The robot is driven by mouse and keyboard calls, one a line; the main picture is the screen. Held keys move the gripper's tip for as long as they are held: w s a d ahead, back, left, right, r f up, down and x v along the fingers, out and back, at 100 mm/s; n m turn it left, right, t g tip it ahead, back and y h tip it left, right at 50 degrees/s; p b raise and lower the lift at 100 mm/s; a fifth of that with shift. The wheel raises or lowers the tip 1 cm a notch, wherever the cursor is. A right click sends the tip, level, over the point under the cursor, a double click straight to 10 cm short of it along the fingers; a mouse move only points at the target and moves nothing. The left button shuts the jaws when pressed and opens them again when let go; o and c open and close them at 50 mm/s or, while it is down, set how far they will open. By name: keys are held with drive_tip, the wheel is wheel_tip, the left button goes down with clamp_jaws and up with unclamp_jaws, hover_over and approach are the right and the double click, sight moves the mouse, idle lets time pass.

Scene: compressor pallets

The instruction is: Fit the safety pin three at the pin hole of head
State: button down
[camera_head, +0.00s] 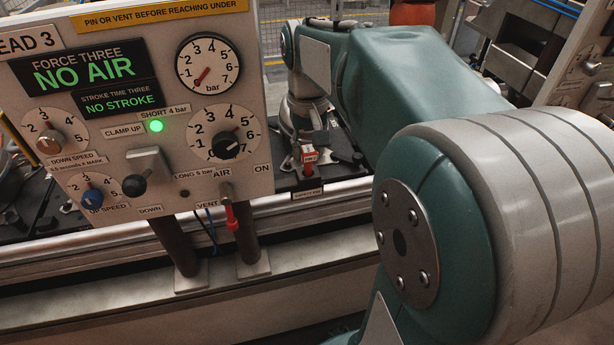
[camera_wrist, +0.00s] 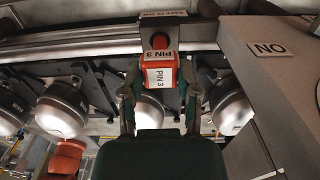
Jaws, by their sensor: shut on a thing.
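Safety pin three has a red-orange grip with white "PIN 3" labels. In the wrist view the pin (camera_wrist: 160,72) is between the two fingers of my gripper (camera_wrist: 160,98), which is shut on it. In the head view the pin (camera_head: 309,153) shows small, below my wrist, behind the panel's right edge. Just above the grip in the wrist view is a grey bracket (camera_wrist: 143,36) with a dark reddish round spot and a label on its top edge. The pin's shank is hidden, and I cannot tell whether it is in a hole.
The head 3 panel (camera_head: 150,205) stands at left, reading "NO AIR" and "NO STROKE", with a green lamp lit. A red tag (camera_head: 231,218) hangs below its air valve. Several silver domed compressors (camera_wrist: 62,105) line the wrist view.

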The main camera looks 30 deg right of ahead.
drive_tip(key=shift+r, duration=1)
drive_tip(key=shift+r, duration=3)
